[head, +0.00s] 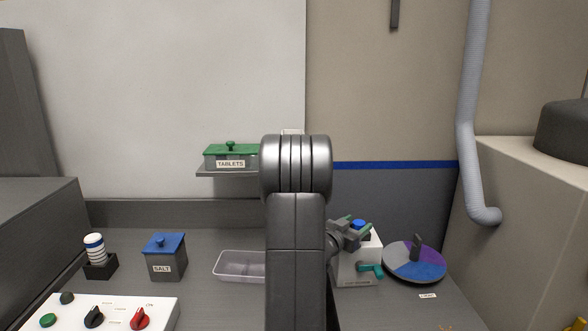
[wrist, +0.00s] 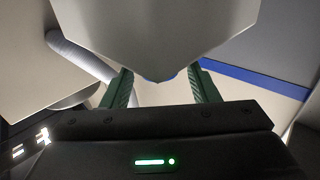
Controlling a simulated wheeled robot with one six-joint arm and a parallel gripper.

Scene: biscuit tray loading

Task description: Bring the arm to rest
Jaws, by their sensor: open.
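My arm stands upright in the middle of the head view and hides part of the bench behind it. My gripper (head: 349,231) shows just right of the arm, in front of the upper part of a white box with a teal tap (head: 357,272). In the wrist view its two green fingers (wrist: 162,88) are spread apart. I see nothing held between them. A large pale shape fills the top of the wrist view beyond the fingers; I cannot tell what it is.
A clear tray (head: 239,276) lies partly behind my arm. A blue-lidded SALT box (head: 165,267), striped stack (head: 95,248) and control panel (head: 72,308) stand left. A purple-and-grey disc (head: 428,266) lies right. A TABLETS box (head: 230,162) sits on a shelf.

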